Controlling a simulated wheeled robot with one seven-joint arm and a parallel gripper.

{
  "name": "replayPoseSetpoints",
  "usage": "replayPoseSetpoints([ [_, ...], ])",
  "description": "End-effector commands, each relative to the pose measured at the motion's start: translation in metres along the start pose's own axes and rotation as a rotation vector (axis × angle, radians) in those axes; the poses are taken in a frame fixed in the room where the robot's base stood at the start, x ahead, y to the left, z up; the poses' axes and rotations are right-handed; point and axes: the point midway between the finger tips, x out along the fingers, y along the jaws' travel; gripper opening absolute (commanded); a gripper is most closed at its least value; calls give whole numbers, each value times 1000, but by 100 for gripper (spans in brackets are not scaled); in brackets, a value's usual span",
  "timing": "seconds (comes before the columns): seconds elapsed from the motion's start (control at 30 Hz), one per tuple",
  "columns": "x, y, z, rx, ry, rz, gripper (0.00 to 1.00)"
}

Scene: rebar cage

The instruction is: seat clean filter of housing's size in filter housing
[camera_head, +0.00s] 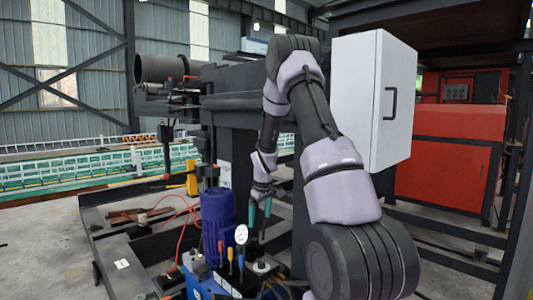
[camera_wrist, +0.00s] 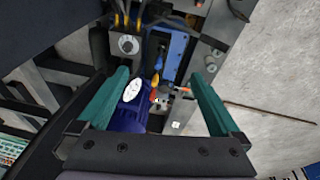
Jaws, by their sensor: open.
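My gripper (camera_head: 260,209) has two teal fingers and hangs pointing down above the hydraulic unit in the head view. In the wrist view my gripper (camera_wrist: 160,76) is open, with nothing between its fingers. I cannot make out a clean filter in either view. I cannot tell which part is the filter housing. A white box with a dark handle (camera_head: 372,98) is at the right of my arm, and its inside is hidden.
A blue motor (camera_head: 217,222) and a white round gauge (camera_head: 241,235) stand below my gripper; the motor (camera_wrist: 130,116) and gauge (camera_wrist: 134,89) also show in the wrist view. Red cables (camera_head: 178,236) loop at the left. A red machine (camera_head: 445,150) stands behind. Concrete floor shows at the left.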

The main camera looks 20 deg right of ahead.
Motion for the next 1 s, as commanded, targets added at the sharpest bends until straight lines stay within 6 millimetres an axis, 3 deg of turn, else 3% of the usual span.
replayPoseSetpoints([
  [0.03,-35,-5,-4,38,27,10,100],
  [0.2,-134,-31,0,186,98,16,100],
  [0.37,-214,-63,20,322,167,7,100],
  [0.5,-274,-95,48,440,229,-14,100],
  [0.73,-345,-152,107,623,328,-76,100],
  [0.83,-364,-174,134,692,364,-108,100],
  [1.0,-379,-199,166,774,402,-153,100],
])
